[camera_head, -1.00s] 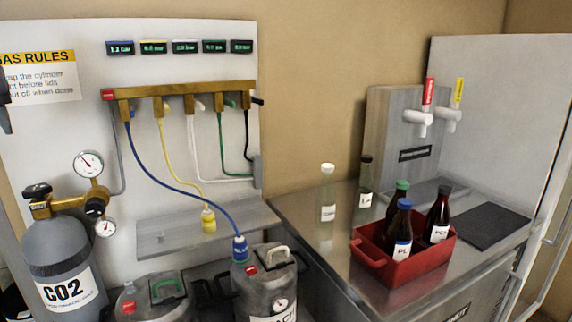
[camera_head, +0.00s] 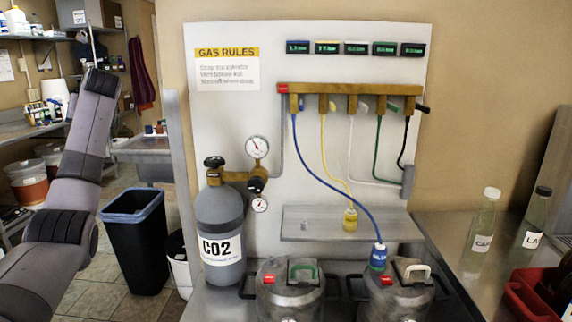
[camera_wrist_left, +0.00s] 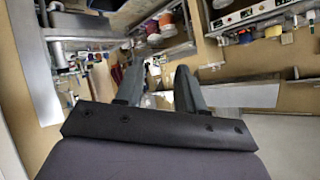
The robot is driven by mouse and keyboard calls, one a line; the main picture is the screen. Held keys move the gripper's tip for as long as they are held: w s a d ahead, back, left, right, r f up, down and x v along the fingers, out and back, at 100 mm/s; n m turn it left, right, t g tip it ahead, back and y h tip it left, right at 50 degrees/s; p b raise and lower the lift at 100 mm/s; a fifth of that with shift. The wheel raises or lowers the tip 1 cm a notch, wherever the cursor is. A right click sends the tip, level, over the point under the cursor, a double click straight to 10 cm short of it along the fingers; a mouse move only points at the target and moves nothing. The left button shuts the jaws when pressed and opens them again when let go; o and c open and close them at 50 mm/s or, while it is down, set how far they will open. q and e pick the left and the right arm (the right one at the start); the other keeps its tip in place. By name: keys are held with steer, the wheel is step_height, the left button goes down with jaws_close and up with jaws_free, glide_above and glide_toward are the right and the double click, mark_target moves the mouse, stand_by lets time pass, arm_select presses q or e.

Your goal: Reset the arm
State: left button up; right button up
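My left arm rises along the left side of the head view, bent upward, but its gripper is not in that view. In the left wrist view my left gripper (camera_wrist_left: 158,88) shows two dark fingers set apart with a gap between them. Nothing shows between the fingers except the distant room. My right arm and gripper are in neither view.
A grey CO2 cylinder (camera_head: 220,215) stands before the white gas panel (camera_head: 230,120). Two metal kegs (camera_head: 290,295) (camera_head: 398,298) stand at the front, with a blue connector (camera_head: 378,258) on the right one. A black bin (camera_head: 137,240) stands left. Bottles (camera_head: 482,222) and a red crate (camera_head: 522,298) are right.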

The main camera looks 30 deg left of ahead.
arm_select(q)
steer(key=w+d+f+m+t+y, duration=0.2)
steer(key=w+d+f+m+t, duration=0.5)
steer(key=w+f+m, duration=0.5)
steer(key=d+f+m+t+h, duration=0.2)
steer(key=d+f+m+h, duration=0.1)
steer(key=d+f, duration=0.5)
steer(key=d+f+m+t+h, duration=0.1)
steer(key=d+f+m+h, duration=0.15)
steer(key=d+f, duration=0.55)
steer(key=s+d+f+m+g+h, duration=0.2)
steer(key=s+d+f+m+h, duration=0.55)
steer(key=s+d+f, duration=1.15)
steer(key=d+f+n+h, duration=0.1)
steer(key=d+n, duration=0.4)
steer(key=d, duration=0.3)
steer(key=s+d+f+n+t+h, duration=0.1)
steer(key=d+f+n, duration=0.1)
steer(key=d+n, duration=0.3)
steer(key=d, duration=0.4)
steer(key=shift+s+d+f+n+t+h, duration=0.25)
steer(key=shift+n+t+h, duration=0.05)
steer(key=shift+h, duration=0.1)
